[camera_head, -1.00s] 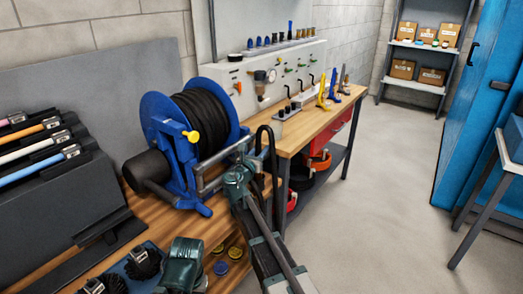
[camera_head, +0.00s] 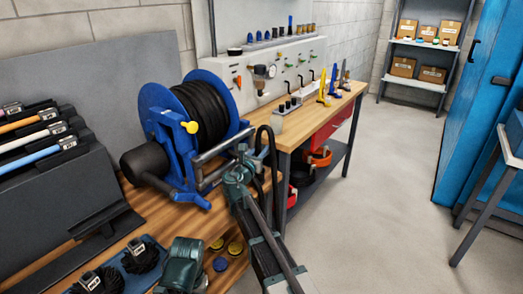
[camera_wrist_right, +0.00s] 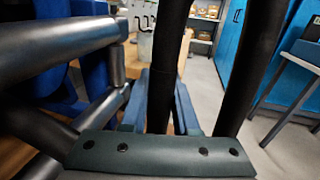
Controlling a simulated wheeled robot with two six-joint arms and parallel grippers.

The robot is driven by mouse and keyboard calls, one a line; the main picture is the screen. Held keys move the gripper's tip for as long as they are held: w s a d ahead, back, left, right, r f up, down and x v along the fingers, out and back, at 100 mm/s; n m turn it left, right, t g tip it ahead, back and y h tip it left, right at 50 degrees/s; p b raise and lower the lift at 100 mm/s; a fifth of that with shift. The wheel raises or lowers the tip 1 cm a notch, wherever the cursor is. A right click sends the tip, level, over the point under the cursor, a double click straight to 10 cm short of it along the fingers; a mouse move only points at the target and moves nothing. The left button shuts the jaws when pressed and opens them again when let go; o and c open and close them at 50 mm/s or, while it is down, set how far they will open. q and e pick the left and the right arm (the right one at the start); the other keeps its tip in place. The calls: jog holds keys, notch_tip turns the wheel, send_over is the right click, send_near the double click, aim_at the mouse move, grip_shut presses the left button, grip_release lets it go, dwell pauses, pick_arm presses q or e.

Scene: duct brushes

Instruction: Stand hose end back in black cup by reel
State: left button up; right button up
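The blue reel (camera_head: 157,100) wound with black hose (camera_head: 205,100) stands on the wooden bench at left centre. A loop of the hose (camera_head: 268,132) arches up in front of the reel's right side. My right gripper (camera_head: 243,165) is beside the reel's metal bar. In the right wrist view two dark hose lengths rise; the left one (camera_wrist_right: 166,60) runs down between the blue fingers of my right gripper (camera_wrist_right: 160,115), which flank it closely. The other length passes to the right, outside the fingers. I cannot make out the black cup. The left gripper's fingers do not show.
The reel's metal bar (camera_wrist_right: 70,50) is close on the left in the wrist view. A rack of coloured-handled rods (camera_head: 45,150) and dark brushes (camera_head: 95,280) are at left. A second workbench (camera_head: 300,125) stands behind.

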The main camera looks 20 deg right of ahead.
jog(key=o, duration=0.5)
jog(key=shift+s+a, duration=0.1)
